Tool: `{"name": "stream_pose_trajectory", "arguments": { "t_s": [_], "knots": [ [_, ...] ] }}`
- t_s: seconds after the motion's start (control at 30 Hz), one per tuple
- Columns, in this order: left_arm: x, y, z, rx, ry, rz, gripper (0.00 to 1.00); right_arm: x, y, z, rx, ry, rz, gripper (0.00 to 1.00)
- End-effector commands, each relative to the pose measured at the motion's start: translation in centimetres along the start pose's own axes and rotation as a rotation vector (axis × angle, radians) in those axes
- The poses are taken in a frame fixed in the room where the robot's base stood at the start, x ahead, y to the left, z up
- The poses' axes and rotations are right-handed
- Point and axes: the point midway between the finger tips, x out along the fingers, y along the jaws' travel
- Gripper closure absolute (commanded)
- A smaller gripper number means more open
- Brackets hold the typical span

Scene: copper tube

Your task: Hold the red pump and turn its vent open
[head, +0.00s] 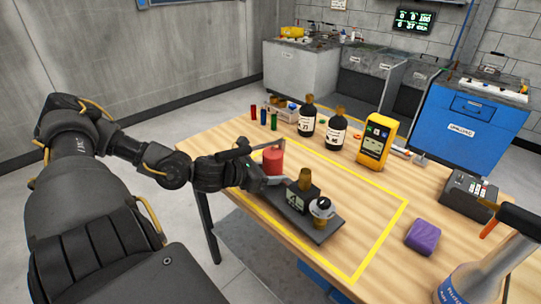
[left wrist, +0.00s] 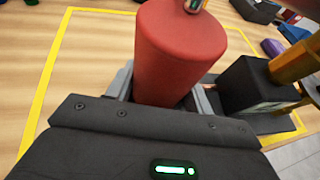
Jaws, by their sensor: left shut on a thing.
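The red pump (head: 273,158) is an upright red cylinder near the left part of the yellow-outlined area on the table. It fills the middle of the left wrist view (left wrist: 178,50). My left gripper (head: 268,178) is shut around its lower body, with a finger on each side in the left wrist view. A small metallic piece (left wrist: 193,5) on top of the pump is cut off by the frame edge, so I cannot tell the vent's position. A dark base plate (head: 328,231) with a black block (head: 297,198) and a brass-coloured part stands beside the pump. My right gripper is not visible.
Two dark bottles (head: 336,133), a yellow meter (head: 375,141) and small coloured cylinders (head: 264,116) stand behind. A purple block (head: 422,237), a dark control box (head: 468,193) and a bottle (head: 480,279) are on the right. The yellow-outlined area is clear right of the plate.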

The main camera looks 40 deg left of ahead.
Motion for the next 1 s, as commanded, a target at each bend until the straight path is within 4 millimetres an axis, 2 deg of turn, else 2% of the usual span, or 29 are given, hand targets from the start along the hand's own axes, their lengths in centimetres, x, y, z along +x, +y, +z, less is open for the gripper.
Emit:
{"name": "stream_pose_trajectory", "arguments": {
  "t_s": [0.03,1.0],
  "knots": [
    [0.4,0.0,-0.5,-0.004,-0.014,-0.002,1.0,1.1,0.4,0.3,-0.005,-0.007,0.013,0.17],
    [1.2,-0.1,-2.4,-0.005,-0.014,-0.002,1.0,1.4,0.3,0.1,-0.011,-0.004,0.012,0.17]
  ]
}}
